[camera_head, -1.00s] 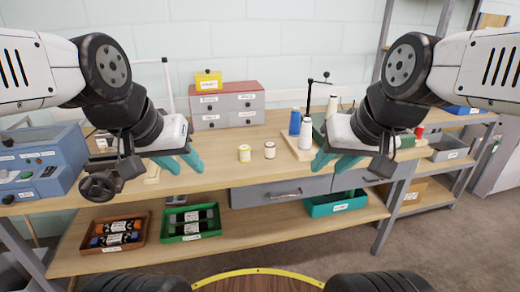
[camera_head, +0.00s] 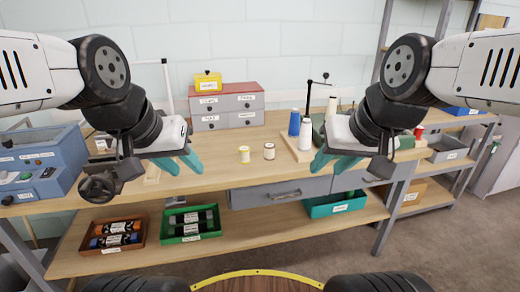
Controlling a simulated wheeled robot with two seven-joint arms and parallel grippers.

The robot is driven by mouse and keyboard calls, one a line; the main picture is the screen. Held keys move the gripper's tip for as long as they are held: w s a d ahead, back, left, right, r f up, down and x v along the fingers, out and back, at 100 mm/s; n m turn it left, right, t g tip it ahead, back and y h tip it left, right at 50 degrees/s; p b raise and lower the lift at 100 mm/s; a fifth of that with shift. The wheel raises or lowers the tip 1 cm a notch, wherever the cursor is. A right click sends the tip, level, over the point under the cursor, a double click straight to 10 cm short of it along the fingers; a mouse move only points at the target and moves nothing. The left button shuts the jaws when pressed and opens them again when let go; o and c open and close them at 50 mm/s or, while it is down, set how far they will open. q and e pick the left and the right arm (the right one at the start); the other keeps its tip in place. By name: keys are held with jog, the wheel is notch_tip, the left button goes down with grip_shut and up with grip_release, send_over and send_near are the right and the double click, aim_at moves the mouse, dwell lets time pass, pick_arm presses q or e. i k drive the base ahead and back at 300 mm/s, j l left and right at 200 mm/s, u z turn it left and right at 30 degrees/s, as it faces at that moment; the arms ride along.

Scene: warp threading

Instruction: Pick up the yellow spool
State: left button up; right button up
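Neither gripper touches a spool.
Thread cones (camera_head: 305,133) stand on a wooden base at the right, close behind my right gripper. A drawer cabinet (camera_head: 227,105) with a yellow box (camera_head: 208,80) stands at the back. A blue machine (camera_head: 38,163) is at the left. The table around the small spools is clear.

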aim_at(244, 151)
jog(key=z, duration=0.9)
jog(key=u, duration=1.05)
jog(key=i+j+u, duration=0.1)
jog(key=i, duration=0.3)
jog(key=i+j+u, duration=0.1)
jog(key=i+j, duration=0.15)
jog(key=i, duration=0.2)
